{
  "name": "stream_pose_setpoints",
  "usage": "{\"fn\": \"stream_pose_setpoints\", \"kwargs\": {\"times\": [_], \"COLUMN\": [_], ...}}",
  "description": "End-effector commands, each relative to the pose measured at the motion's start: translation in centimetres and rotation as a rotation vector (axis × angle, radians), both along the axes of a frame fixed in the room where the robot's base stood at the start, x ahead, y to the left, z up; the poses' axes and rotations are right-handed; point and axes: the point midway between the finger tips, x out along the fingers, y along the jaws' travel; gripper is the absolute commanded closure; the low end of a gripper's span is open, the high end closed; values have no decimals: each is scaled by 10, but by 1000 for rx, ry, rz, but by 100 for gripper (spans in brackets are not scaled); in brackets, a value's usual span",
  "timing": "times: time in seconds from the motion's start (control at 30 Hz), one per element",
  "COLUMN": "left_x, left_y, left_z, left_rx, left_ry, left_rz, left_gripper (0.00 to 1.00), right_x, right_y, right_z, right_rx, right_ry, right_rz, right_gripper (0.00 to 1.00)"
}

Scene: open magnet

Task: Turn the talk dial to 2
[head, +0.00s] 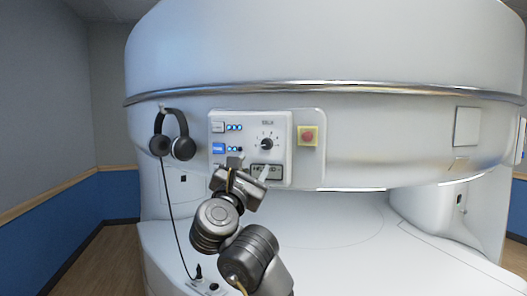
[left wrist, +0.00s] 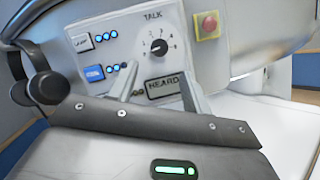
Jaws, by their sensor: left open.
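The talk dial (head: 267,143) is a small black round knob on the white control panel (head: 246,125) of the large white magnet. It also shows in the left wrist view (left wrist: 159,47), under the word TALK, with numbers around it. I cannot read for sure which number its pointer marks. My left gripper (head: 250,167) is open and empty, just below the dial and in front of the lower panel. In the left wrist view its two fingers (left wrist: 160,89) stand apart below the dial, not touching it. My right gripper is not in view.
A red button on a yellow plate (head: 308,136) is right of the dial. Two buttons with lit dots, one blue (head: 218,148), are left. A HEARD plate (left wrist: 165,87) lies below the dial. Black headphones (head: 172,146) hang at left, their cord running down to the white couch (head: 330,255).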

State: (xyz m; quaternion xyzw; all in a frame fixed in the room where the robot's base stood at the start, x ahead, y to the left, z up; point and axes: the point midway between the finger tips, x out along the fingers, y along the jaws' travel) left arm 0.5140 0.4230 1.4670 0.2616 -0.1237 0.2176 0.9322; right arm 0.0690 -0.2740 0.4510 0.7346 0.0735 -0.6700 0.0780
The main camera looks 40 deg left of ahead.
Motion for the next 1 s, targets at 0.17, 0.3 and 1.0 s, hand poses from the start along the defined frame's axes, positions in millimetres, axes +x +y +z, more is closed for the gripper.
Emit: {"fn": "stream_pose_setpoints", "kwargs": {"times": [0.17,0.3,1.0], "left_x": [28,51,85], "left_y": [11,20,33], "left_z": [6,17,33], "left_rx": [3,3,4], "left_ry": [1,3,2], "left_rz": [0,-1,1], "left_gripper": [51,51,58], "right_x": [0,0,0], "right_y": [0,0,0], "right_z": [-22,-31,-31], "right_rx": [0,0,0], "right_ry": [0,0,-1], "right_rz": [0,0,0], "right_gripper": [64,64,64]}}
